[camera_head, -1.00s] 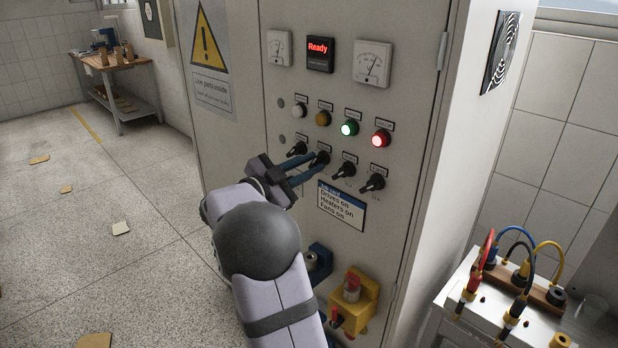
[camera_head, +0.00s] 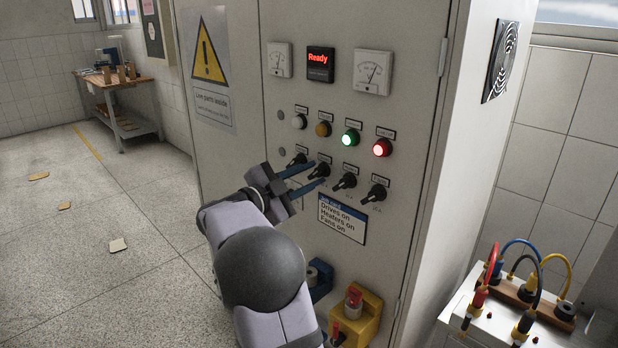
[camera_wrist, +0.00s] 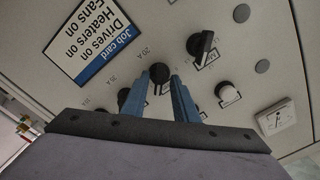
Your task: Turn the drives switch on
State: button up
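A row of black rotary switches sits on the grey cabinet door (camera_head: 410,130). The switches are the leftmost (camera_head: 297,160), second (camera_head: 319,171), third (camera_head: 345,181) and rightmost (camera_head: 375,193). Their labels are too small to read, so I cannot tell which is drives. My gripper (camera_head: 318,174) is at the second switch. In the wrist view, the blue fingers of my gripper (camera_wrist: 161,78) stand apart on either side of a switch (camera_wrist: 160,73). The fingers look open and partly hide it; light contact cannot be ruled out. Another switch (camera_wrist: 200,44) is beside them.
A job card (camera_head: 342,216) below reads "Drives on, Heaters on, Fans on". Green (camera_head: 350,138) and red (camera_head: 382,147) lamps are lit; white (camera_head: 299,121) and amber (camera_head: 323,129) look unlit. The display (camera_head: 320,62) reads "Ready". A yellow box (camera_head: 357,315) projects below.

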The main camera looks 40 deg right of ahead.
jog(key=shift+f, duration=0.1)
jog(key=shift+a, duration=0.3)
jog(key=a+b, duration=0.1)
jog(key=a, duration=0.5)
jog(key=shift+a+b, duration=0.4)
